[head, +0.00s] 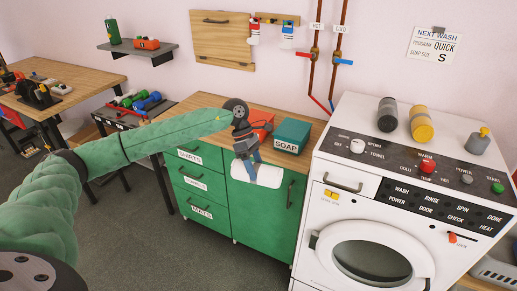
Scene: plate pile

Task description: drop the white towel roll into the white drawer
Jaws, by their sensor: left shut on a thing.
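My left gripper (250,168) reaches in from the left and is shut on the white towel roll (268,178). It holds the roll in front of the green cabinet, just below the worktop edge. The gripper's fingers cover part of the roll. The white drawer (351,175) is at the upper left of the washing machine's front, with a dark handle, to the right of the roll. The drawer looks shut, and the roll is apart from it. My right gripper is not in view.
A red box (261,119) and a teal soap box (292,136) stand on the wooden worktop. The washing machine (318,233) has knobs on its panel and a black and a yellow canister (421,124) on top. Clear floor (150,240) lies at the lower left.

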